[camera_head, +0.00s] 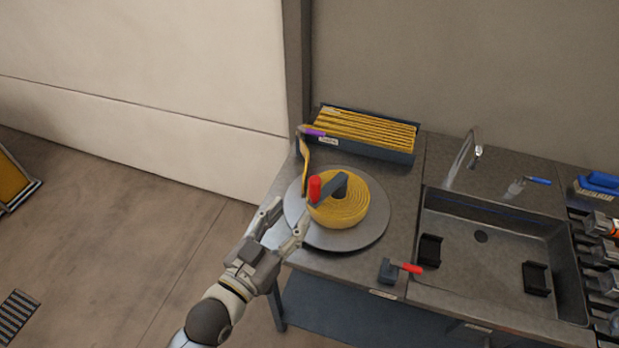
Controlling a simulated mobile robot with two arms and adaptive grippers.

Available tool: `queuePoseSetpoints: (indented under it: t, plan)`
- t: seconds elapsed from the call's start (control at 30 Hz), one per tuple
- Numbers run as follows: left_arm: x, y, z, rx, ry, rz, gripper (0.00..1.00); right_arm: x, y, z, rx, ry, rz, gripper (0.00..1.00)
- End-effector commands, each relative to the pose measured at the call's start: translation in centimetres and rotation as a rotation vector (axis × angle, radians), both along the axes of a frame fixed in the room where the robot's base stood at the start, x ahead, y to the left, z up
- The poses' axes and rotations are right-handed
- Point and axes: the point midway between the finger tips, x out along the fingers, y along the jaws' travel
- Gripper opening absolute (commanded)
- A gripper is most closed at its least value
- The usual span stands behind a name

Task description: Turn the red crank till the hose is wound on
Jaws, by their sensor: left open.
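The red crank handle (315,188) stands upright at the end of a dark crank arm (330,192). The arm lies over a coil of yellow hose (341,209) on a round grey plate (343,241) on the counter. A short flat length of hose (304,167) runs from the plate's back left towards a purple-tipped end by the box. My left gripper (284,213) is open at the plate's left front edge, its fingers pointing up towards the red handle but apart from it. My right gripper is not in view.
A dark box of folded yellow hoses (366,131) stands behind the plate. To the right are a sink (485,260), a faucet (471,152) and a red-handled lever (405,268) near the front edge. Several fittings line the far right.

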Motion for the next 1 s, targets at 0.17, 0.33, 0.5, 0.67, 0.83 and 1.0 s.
queuePoseSetpoints:
  t: [0.17,0.33,0.5,0.67,0.83,1.0]
  plan:
    - [2.6,-1.4,0.3,-0.001,0.0,0.001,0.45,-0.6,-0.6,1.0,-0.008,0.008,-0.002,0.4]
    - [5.5,-3.0,0.3,0.0,0.0,0.002,0.45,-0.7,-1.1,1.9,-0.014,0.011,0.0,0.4]
    - [7.6,-4.2,0.1,0.001,0.002,0.002,0.45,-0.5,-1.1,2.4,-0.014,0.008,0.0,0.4]
    - [8.6,-4.8,0.0,0.001,0.003,0.002,0.45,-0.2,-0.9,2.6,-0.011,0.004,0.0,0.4]
    - [8.9,-5.0,-0.1,0.001,0.003,0.002,0.45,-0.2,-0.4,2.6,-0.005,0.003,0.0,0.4]
    - [8.9,-4.9,-0.1,0.001,0.003,0.002,0.44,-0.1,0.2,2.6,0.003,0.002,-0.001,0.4]
